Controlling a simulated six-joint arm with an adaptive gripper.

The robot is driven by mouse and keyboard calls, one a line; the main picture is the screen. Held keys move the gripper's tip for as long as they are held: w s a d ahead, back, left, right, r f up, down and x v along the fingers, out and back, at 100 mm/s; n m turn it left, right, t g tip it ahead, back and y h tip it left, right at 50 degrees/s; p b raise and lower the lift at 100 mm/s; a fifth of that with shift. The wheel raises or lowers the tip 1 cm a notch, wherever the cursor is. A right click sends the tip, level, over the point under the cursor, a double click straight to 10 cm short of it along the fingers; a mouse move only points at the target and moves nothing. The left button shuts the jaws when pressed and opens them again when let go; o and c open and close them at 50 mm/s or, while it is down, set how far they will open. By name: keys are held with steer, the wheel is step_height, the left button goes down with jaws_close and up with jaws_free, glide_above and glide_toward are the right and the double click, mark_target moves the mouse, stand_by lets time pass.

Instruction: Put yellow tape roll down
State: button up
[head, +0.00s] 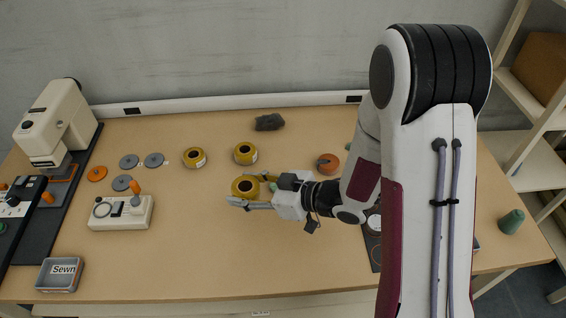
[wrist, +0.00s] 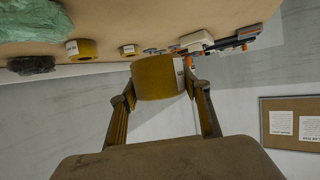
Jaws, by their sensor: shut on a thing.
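A yellow tape roll (head: 244,187) is held between the two fingers of my gripper (head: 250,194), near the middle of the table. In the wrist view the roll (wrist: 157,78) sits between the fingertips of my gripper (wrist: 158,84), with a white label on its right side. The fingers are shut on it. In the head view I cannot tell whether the roll touches the table. Two more yellow tape rolls stand on the table behind it, one at the back left (head: 194,158) and one directly behind (head: 245,153).
A dark grey lump (head: 269,122) lies at the back. Grey discs (head: 129,161) and a white device (head: 121,212) are on the left, with a tray marked "Sewn" (head: 60,275) in front. An orange round object (head: 327,163) is right. The front middle table is clear.

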steer(key=w+d+m+t+h, duration=0.25)
steer(key=w+d, duration=0.35)
steer(key=w, duration=0.5)
steer(key=m+t+h, duration=0.4)
steer(key=m, duration=0.1)
glide_above(297, 155)
steer(key=shift+r+g, duration=0.25)
steer(key=shift+r, duration=0.15)
steer(key=shift+a, duration=0.1)
steer(key=shift+f, duration=3.15)
steer(key=shift+f, duration=1.85)
steer(key=shift+f, duration=0.15)
